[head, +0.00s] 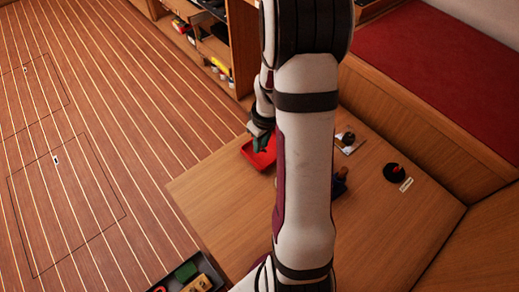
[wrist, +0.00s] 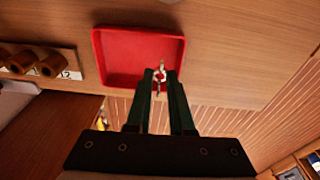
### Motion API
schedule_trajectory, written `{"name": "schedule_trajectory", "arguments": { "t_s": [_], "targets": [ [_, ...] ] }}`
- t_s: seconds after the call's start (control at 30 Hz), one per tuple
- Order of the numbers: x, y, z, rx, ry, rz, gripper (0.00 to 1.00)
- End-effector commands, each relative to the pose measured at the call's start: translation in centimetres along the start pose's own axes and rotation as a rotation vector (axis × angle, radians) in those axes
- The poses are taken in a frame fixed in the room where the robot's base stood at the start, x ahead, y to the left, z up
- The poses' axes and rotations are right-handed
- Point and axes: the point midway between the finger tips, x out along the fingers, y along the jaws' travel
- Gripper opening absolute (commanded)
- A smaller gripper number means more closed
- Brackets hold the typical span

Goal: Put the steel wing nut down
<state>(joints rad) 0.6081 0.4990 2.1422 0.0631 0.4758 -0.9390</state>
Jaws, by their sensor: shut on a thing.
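My gripper (wrist: 160,76) is shut on the steel wing nut (wrist: 161,71), which shows as a small pale metal piece between the fingertips in the wrist view. A red tray (wrist: 106,82) lies on the wooden table behind the fingertips, and the nut overlaps its lower right part in the picture. I cannot tell how high above the tray the nut is. In the head view my gripper (head: 261,140) is over the red tray (head: 262,161), partly hidden by my arm, and the nut cannot be made out.
Brown cylinders (wrist: 51,66) stand on a numbered pale strip left of the tray. A black round item with a red top (head: 394,172) sits on the table's right. A dark bin (head: 200,273) holds items at the front. The table (head: 225,200) is bare at front left.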

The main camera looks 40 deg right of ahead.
Motion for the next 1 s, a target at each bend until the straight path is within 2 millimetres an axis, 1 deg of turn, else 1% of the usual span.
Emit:
{"name": "schedule_trajectory", "arguments": {
  "t_s": [0.07,0.2,0.27,0.63,0.67,0.7,1.0],
  "targets": [
    [0.7,-0.3,-0.5,-0.001,-0.001,-0.001,0.0],
    [3.6,-0.4,-0.2,0.003,-0.003,-0.002,0.0],
    [4.3,-0.4,-0.2,0.003,-0.002,-0.001,0.0],
    [4.9,-0.3,-0.1,0.003,0.0,0.0,0.0],
    [4.8,-0.3,-0.1,0.003,0.0,0.0,0.26],
    [4.8,-0.3,-0.1,0.003,0.0,0.001,0.33],
    [4.7,-0.3,-0.1,0.003,0.001,0.001,0.33]
  ]
}}
